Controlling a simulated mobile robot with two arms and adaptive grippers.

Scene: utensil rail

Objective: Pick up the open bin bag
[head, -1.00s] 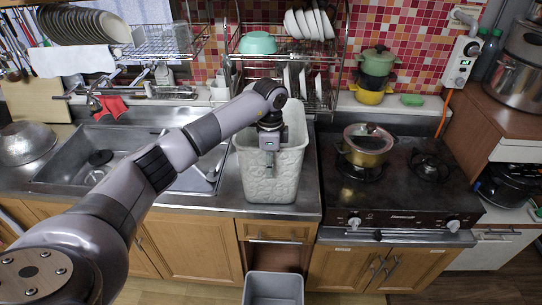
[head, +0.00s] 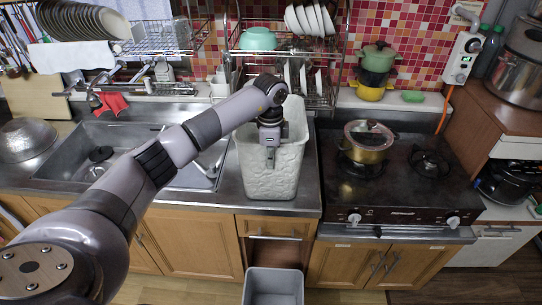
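The open bin bag (head: 271,178) looks like a tall white, embossed, open-topped container. It stands upright at the front edge of the steel counter, between the sink and the stove. My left arm reaches in from the left, and my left gripper (head: 270,156) points down at the bag's front rim, overlapping its upper front wall. The fingers are small and partly hidden, so I cannot tell whether they are open or closed on the rim. My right gripper is not in view.
A grey open bin (head: 274,273) stands on the floor below the bag. A stove (head: 400,190) with a lidded pot (head: 367,143) is just right of the bag. A sink (head: 60,160) lies left, and a dish rack (head: 322,100) stands behind.

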